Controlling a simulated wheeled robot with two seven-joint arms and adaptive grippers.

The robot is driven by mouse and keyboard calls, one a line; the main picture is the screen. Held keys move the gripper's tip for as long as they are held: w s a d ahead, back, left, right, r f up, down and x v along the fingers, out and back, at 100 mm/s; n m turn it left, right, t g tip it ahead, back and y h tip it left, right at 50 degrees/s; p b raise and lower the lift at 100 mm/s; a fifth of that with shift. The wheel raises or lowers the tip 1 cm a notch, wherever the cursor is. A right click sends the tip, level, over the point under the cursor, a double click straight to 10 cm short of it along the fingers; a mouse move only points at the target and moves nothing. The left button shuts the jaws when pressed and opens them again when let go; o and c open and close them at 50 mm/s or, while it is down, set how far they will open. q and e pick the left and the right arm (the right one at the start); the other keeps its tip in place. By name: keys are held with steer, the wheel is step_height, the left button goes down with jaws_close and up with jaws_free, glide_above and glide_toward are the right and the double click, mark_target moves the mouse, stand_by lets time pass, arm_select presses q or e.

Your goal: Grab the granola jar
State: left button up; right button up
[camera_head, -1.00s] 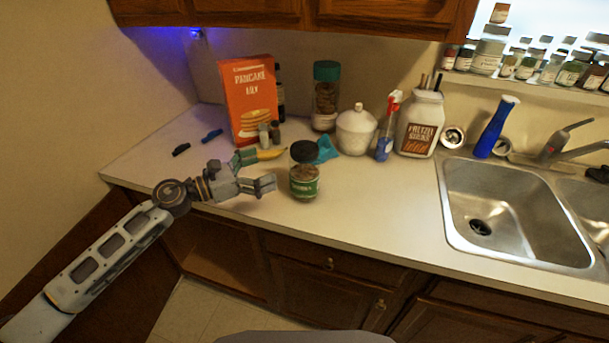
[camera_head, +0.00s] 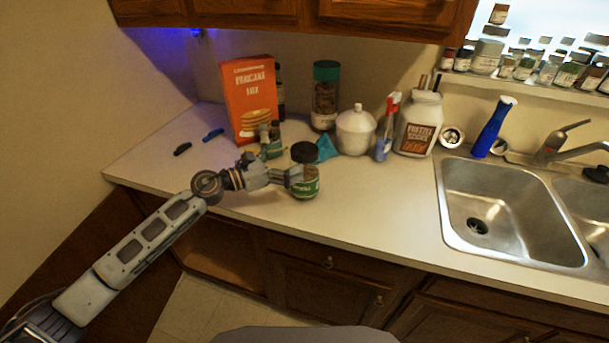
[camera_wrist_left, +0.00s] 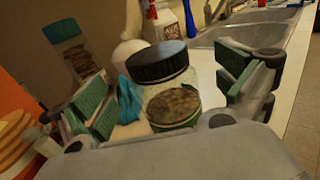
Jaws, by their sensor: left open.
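The granola jar (camera_head: 309,184) is a short clear jar with a black lid and a green label. It stands upright near the counter's front edge in the head view. In the left wrist view the jar (camera_wrist_left: 172,100) is between the two green-padded fingers, with gaps on both sides. My left gripper (camera_head: 289,166) is open around the jar; its fingers (camera_wrist_left: 168,92) also show in the wrist view. The jar's left side is partly hidden by a finger in the head view. My right gripper is not in view.
Behind the jar are a teal cloth (camera_head: 326,147), a white lidded pot (camera_head: 355,131) and a tall jar with a green lid (camera_head: 325,98). An orange pancake mix box (camera_head: 247,95) stands at the back left. The counter right of the jar is clear up to the sink (camera_head: 447,229).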

mark_target(305, 153)
arm_select(q)
steer(key=shift+d, duration=0.1)
steer(key=shift+p+x, duration=0.45)
steer(key=shift+x, duration=0.45)
steer(key=shift+w+d+r, duration=0.1)
steer(key=shift+w+d, duration=0.4)
steer(key=shift+w+d+p, duration=0.3)
steer(key=shift+d+p, duration=0.05)
steer(key=shift+d, duration=0.35)
steer(key=shift+w+d, duration=0.1)
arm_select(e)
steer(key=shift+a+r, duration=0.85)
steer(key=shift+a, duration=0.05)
